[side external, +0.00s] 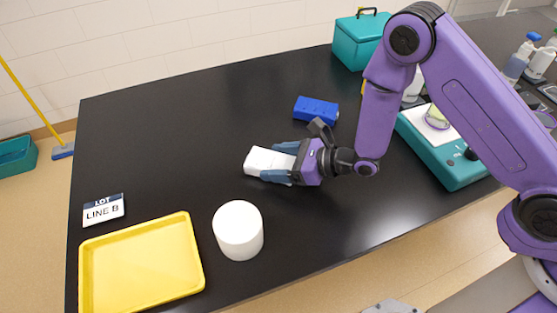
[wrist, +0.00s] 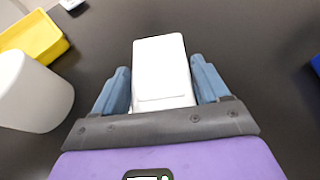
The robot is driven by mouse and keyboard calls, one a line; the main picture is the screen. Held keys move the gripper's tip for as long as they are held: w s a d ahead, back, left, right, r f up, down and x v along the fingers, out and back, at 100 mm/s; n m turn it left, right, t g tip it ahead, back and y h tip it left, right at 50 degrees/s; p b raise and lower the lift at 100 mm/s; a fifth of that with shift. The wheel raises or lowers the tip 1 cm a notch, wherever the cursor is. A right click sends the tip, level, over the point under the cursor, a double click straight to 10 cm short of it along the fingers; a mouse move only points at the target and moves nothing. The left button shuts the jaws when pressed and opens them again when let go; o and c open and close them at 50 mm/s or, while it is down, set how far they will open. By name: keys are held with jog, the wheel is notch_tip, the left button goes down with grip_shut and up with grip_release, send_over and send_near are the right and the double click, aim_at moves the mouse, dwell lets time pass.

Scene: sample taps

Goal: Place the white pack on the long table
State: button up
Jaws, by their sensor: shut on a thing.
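The white pack (side external: 263,162) is a small box between the fingers of my gripper (side external: 283,162), over the middle of the black long table (side external: 180,130). I cannot tell whether it touches the table top. In the wrist view the white pack (wrist: 160,68) points away from my gripper (wrist: 162,88), with a blue-grey finger on each side. The gripper is shut on it. The pack's near end is hidden by the gripper body.
A white cylinder (side external: 238,230) and a yellow tray (side external: 140,265) stand at the front left, near a "LINE B" sign (side external: 104,210). A blue block (side external: 316,110) lies behind my gripper. A teal box (side external: 358,40) and a teal scale (side external: 445,150) are at the right. The table's back left is clear.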

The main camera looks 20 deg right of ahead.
jog(key=shift+f, duration=0.15)
jog(key=o, duration=1.2)
jog(key=shift+f, duration=0.1)
jog(key=shift+v, duration=3.8)
